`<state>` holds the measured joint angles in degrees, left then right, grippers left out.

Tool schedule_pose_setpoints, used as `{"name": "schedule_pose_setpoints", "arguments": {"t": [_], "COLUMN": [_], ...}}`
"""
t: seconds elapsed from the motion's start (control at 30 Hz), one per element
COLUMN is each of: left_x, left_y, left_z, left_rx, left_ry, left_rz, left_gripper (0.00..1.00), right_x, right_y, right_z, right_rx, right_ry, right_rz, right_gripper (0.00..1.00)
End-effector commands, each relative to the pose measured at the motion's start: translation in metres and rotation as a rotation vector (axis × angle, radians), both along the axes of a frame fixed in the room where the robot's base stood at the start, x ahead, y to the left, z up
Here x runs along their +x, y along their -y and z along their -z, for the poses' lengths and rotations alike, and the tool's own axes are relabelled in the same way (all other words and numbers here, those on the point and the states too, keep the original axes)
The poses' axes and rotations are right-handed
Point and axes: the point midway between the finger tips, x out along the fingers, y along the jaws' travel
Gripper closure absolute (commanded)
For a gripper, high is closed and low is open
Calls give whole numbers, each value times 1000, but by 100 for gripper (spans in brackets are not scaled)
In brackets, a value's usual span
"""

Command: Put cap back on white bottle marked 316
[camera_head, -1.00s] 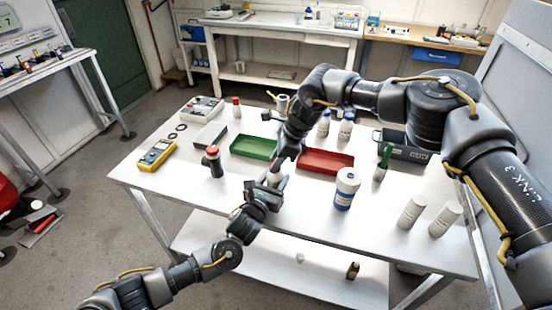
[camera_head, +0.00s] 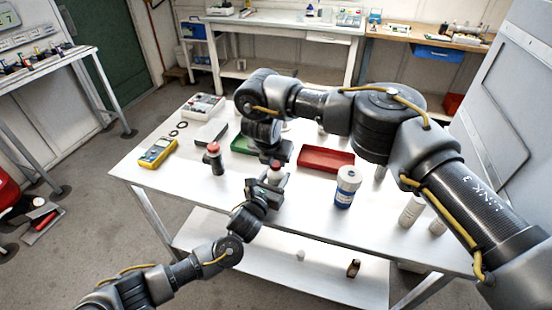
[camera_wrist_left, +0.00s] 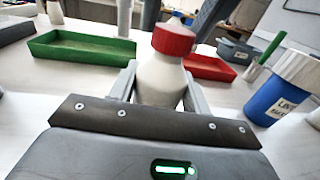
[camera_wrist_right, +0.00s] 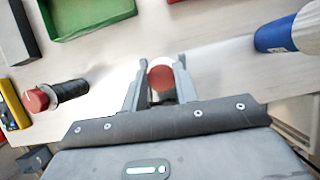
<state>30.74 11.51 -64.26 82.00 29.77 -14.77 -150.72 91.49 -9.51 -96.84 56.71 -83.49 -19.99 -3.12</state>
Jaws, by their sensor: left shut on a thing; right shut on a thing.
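A white bottle (camera_wrist_left: 158,82) stands upright between the fingers of my left gripper (camera_head: 266,188), which is shut on it above the table. A red cap (camera_wrist_left: 173,39) sits at the top of the bottle, with no clear gap between them. The cap also shows in the head view (camera_head: 276,167) and, from above, between the fingers of my right gripper in the right wrist view (camera_wrist_right: 161,77). My right gripper (camera_wrist_right: 161,62) is shut on the cap, coming from above. No 316 marking is readable on the visible side of the bottle.
A red tray (camera_head: 326,170) and a green tray (camera_wrist_left: 80,58) lie behind. A yellow meter (camera_head: 157,153) lies at the left.

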Motion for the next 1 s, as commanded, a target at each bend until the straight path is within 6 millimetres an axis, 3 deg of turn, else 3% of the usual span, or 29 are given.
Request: {"name": "schedule_pose_setpoints", "arguments": {"t": [0.1, 0.23, 0.63, 0.67, 0.8, 1.0], "left_x": [0, 0, 1, 1, 0, 0], "left_y": [0, 0, 1, 1, 1, 1], "left_z": [0, -1, -1, -1, -1, -1], "left_rx": [0, -2, -3, -2, -2, -2], "left_ry": [1, 1, 1, 1, 1, 1], "left_rz": [1, 0, 1, 1, 1, 1], "left_gripper": [100, 100, 100, 100, 100, 100], "right_x": [-2, -2, -1, -1, 0, 0], "right_y": [-2, -3, -3, -3, -3, -2], "right_z": [3, 3, 1, 1, 0, 0], "right_rx": [-11, -5, 4, 4, 4, 3], "right_ry": [-4, -2, 1, 1, 2, 4], "right_rz": [206, 344, 400, 400, 400, 400], "right_gripper": [91, 91, 91, 67, 49, 49]}}
